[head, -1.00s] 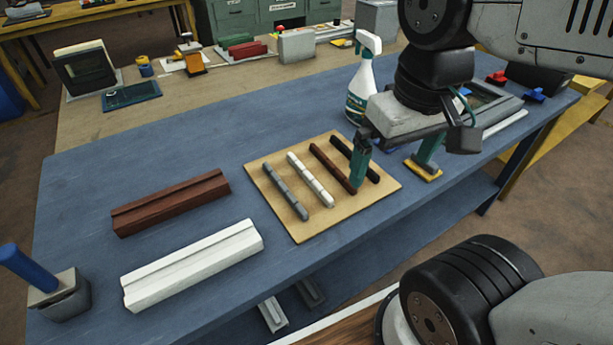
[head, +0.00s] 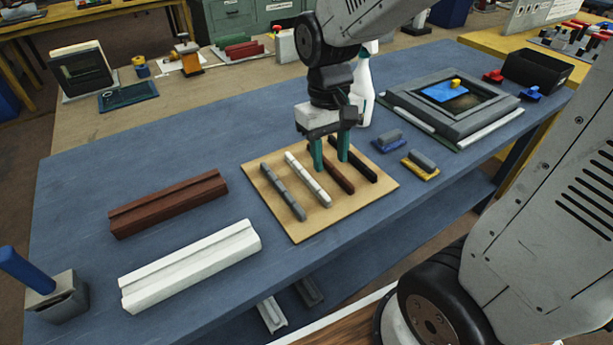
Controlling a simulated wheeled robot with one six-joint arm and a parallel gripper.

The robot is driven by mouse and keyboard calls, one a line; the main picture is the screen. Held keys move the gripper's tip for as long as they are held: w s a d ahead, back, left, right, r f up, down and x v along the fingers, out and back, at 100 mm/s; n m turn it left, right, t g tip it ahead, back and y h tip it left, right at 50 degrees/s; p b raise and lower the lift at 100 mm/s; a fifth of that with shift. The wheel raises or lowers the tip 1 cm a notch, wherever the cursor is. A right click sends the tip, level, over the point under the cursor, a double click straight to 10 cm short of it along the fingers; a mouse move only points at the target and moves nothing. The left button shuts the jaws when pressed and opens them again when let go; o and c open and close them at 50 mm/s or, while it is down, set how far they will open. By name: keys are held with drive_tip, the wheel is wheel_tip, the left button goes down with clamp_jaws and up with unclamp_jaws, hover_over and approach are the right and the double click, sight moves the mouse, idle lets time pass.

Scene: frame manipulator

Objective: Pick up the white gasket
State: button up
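The white gasket (head: 307,180) is a thin white strip lying on a tan board (head: 298,231). A grey strip (head: 283,191) lies to its left, and a brown strip (head: 338,181) and a black strip (head: 373,168) lie to its right. My gripper (head: 330,166) points down over the board, its two green fingers spread apart with nothing visible between them. The fingertips are near the brown strip's upper part, to the right of the white gasket and apart from it. Their exact height above the board is hard to tell.
A brown bar (head: 169,205) and a white bar (head: 190,265) lie left of the board on the blue table (head: 215,150). A spray bottle (head: 364,92) stands behind my gripper. Grey blocks on blue (head: 388,141) and yellow (head: 420,164) bases and a grey frame (head: 455,125) lie to the right.

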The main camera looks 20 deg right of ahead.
hover_over(304, 175)
drive_tip(key=s, duration=0.3)
drive_tip(key=shift+t, duration=0.3)
wheel_tip(304, 175, down, 5)
drive_tip(key=shift+a+r, duration=0.1)
drive_tip(key=w+t, duration=0.1)
drive_tip(key=w, duration=0.1)
drive_tip(key=shift+w+a, duration=0.1)
drive_tip(key=shift+w, duration=0.2)
drive_tip(key=f, duration=0.7)
drive_tip(key=shift+w+d+f, duration=0.15)
drive_tip(key=shift+d, duration=0.05)
clamp_jaws()
